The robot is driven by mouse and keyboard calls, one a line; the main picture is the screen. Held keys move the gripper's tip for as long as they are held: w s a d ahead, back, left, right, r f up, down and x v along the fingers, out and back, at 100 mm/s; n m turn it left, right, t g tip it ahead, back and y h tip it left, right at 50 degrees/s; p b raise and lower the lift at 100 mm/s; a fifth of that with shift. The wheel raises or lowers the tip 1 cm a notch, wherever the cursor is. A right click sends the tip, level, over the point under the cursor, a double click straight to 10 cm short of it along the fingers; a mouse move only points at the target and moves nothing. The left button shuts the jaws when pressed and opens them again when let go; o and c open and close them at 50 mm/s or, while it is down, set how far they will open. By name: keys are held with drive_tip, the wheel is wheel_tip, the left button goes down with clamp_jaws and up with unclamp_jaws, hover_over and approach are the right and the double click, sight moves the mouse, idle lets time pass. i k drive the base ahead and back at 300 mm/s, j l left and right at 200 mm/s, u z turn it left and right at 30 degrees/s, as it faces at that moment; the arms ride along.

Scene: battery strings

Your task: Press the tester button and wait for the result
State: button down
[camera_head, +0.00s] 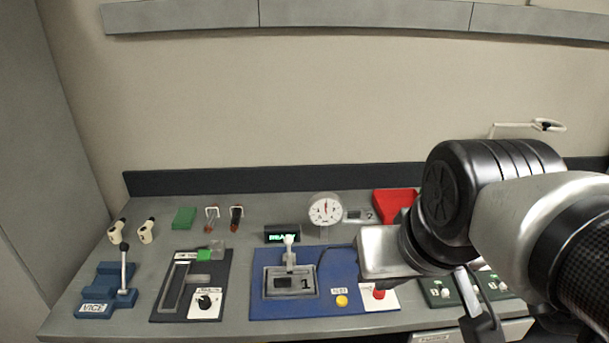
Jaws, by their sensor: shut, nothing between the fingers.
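The tester is a blue panel (262,299) on the bench, with a grey clamp fixture holding a part marked 1. A small black display (283,236) behind it shows green text that seems to read READY. A yellow round button (342,300) sits at the panel's front right, below a small white label too small to read surely. My gripper (482,325) is at the lower right, right of the blue panel and apart from the yellow button. Its dark fingers point down and are shut and empty. My arm hides part of the bench behind it.
A green switch board (437,294) is partly hidden by the gripper. A red bin (394,202), a round dial (325,210), a black fixture (165,303) and a blue vice (97,291) also stand on the bench.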

sight(341, 299)
drive_tip(key=j+z, duration=0.35)
drive_tip(key=k+j+z, duration=0.1)
drive_tip(key=j+z, duration=0.25)
drive_tip(key=j+u, duration=0.1)
